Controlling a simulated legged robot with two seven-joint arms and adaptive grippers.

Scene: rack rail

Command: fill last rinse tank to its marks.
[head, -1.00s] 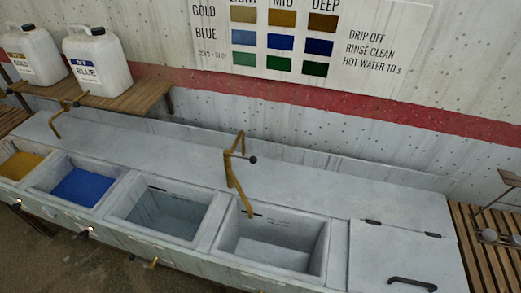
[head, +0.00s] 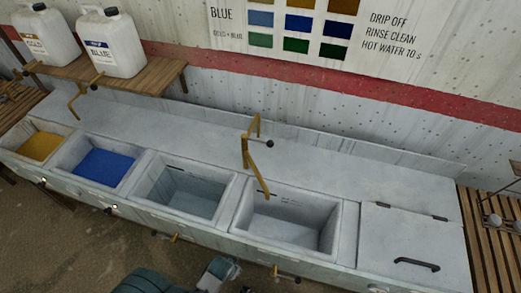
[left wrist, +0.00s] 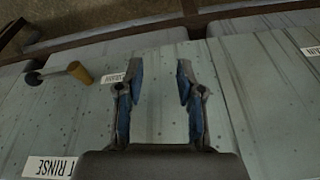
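The last rinse tank (head: 335,235) is the grey open basin left of the lidded section. Its inner walls show small dark marks near the top; I cannot tell if its pale bottom holds water. A brass swivel spout (head: 258,178) hangs over its left rear edge. A brass drain tap (head: 285,273) sits on the front panel below it. In the left wrist view my left gripper (left wrist: 160,68) is open and empty, facing the grey front panel, with a brass tap (left wrist: 80,72) with a dark knob to its left. My right gripper is not in view.
A neighbouring grey tank (head: 185,190) stands left of it, then a blue tank (head: 100,166) and a gold tank (head: 40,146). A closed lid (head: 410,235) is at the right. White jugs (head: 110,45) stand on a wooden shelf (head: 150,80).

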